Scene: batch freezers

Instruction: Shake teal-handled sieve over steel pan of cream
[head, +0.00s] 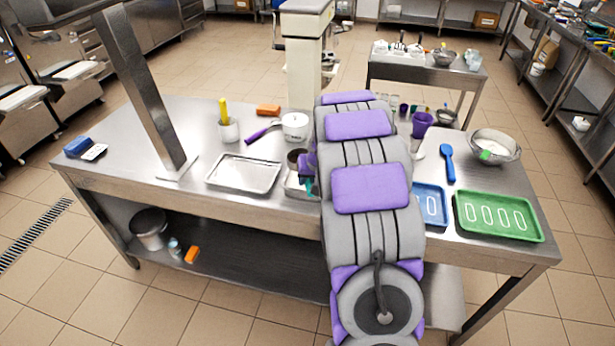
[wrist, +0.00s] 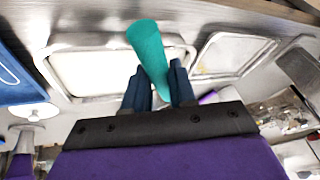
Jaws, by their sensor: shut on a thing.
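My gripper (wrist: 158,72) is shut on the teal handle (wrist: 149,48) of the sieve in the wrist view. The handle sticks out beyond the fingers, and the sieve's head cannot be made out there. The steel pan (wrist: 190,40) with pale cream (wrist: 90,73) lies beyond the fingers. In the head view a bit of teal (head: 309,186) shows beside my arm, over the pan (head: 291,189), which my arm mostly hides. A dark round thing (head: 297,158) shows just behind; I cannot tell whether it is the sieve's head.
An empty steel tray (head: 243,173) lies left of the pan. A white saucepan (head: 295,125) with a purple handle stands behind. A blue tray (head: 430,204), green tray (head: 498,216), blue spoon (head: 448,163) and steel bowl (head: 495,146) are at right. A steel post (head: 146,90) rises at left.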

